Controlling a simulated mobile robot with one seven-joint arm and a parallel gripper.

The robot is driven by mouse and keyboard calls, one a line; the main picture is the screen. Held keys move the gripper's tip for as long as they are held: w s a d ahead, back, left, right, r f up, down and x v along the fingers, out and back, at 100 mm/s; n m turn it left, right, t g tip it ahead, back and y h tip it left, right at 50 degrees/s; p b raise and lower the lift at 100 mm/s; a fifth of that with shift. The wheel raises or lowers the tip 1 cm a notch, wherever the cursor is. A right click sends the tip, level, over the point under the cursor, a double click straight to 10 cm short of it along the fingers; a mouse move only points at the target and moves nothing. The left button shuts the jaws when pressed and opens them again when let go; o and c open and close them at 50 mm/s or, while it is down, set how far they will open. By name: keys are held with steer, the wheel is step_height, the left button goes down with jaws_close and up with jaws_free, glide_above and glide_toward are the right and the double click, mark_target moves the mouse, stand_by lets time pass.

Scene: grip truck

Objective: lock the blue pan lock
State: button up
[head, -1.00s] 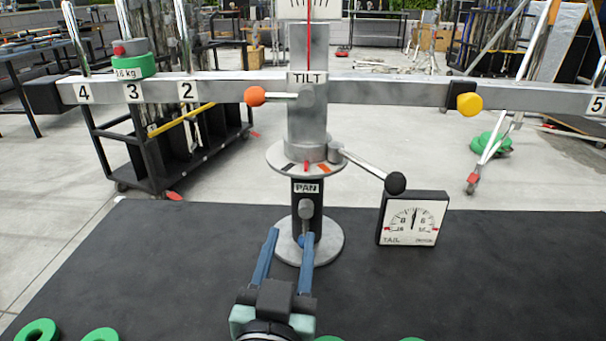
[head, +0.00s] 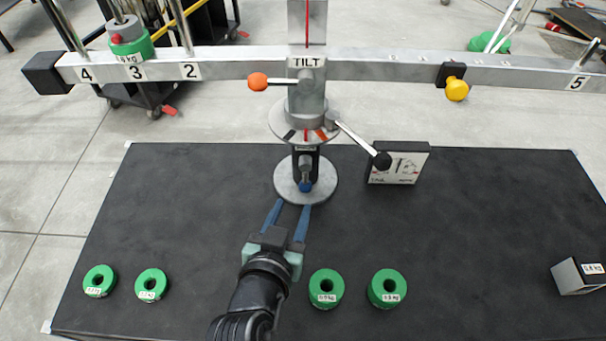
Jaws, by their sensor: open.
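The blue pan lock (head: 305,186) is a small blue knob low on the front of the central post, just above its round grey base (head: 287,189). A grey lever piece sits right above the blue knob. My gripper (head: 291,204) is open, with two blue fingers pointing forward at the base. Its fingertips are at the near edge of the base in the picture, in front of and a little left of the knob. Nothing is between the fingers. I cannot tell the exact gap or height between fingertips and knob.
An orange-knobbed tilt lever (head: 258,82) and a black-knobbed lever (head: 382,160) stick out from the post under the long beam (head: 385,69). A dial box (head: 398,163) stands to the right. Green rings (head: 327,289) and a grey weight block (head: 578,276) lie on the black mat.

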mark_target(304, 177)
steer(key=b+x, duration=0.1)
steer(key=x, duration=0.9)
steer(key=shift+w+b, duration=0.3)
jaws_close()
stand_by(0.9)
